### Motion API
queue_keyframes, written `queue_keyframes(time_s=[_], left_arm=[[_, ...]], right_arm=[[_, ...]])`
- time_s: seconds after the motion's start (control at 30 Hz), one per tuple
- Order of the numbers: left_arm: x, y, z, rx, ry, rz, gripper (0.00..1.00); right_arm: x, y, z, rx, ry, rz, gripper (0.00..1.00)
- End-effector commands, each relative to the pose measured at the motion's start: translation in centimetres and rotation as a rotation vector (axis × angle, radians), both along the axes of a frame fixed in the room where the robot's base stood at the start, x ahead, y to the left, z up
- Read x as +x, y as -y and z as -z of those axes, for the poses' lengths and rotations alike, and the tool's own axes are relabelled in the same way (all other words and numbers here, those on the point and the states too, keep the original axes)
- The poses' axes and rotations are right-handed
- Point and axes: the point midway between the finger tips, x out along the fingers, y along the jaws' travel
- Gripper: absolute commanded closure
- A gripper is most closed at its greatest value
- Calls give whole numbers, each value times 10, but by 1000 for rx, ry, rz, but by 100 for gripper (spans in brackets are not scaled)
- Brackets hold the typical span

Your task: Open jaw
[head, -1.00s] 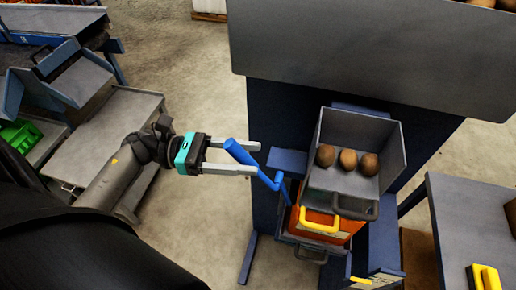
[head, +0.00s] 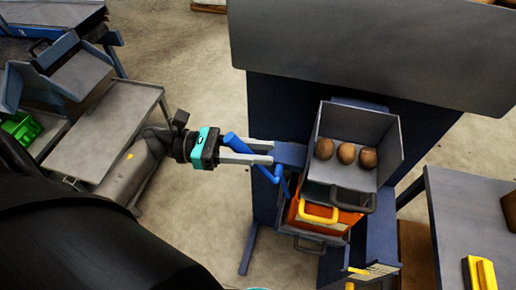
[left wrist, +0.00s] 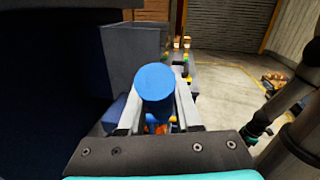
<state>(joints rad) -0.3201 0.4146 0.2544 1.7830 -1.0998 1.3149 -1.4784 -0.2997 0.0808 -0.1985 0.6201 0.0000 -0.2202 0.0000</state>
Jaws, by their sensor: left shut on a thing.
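My left gripper (head: 271,152) is shut on the grip of a blue crank handle (head: 234,143) at the left side of the dark blue machine. In the left wrist view the round blue end of the grip (left wrist: 155,82) stands between my two grey fingers. The bent crank arm runs from the grip down right towards the machine. Where the fingers touch the grip is partly hidden in the head view. My right gripper is not in view.
A grey open tray (head: 331,112) with three potatoes (head: 346,153) sits on the machine. Below it is an orange bin with a yellow handle (head: 319,212). A grey cart (head: 105,120) stands left; a table (head: 445,215) stands right. Open floor lies between cart and machine.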

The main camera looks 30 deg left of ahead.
Motion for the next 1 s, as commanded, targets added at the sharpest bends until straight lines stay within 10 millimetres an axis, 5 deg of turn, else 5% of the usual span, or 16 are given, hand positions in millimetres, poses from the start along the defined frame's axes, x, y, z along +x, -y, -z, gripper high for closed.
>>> queue_keyframes(time_s=[0.1, 1.0], left_arm=[[0, 0, 0, 0, 0, 1, 100], [-1, 0, 0, 0, 0, 2, 100]], right_arm=[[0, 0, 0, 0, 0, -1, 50], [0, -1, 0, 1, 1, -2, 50]])
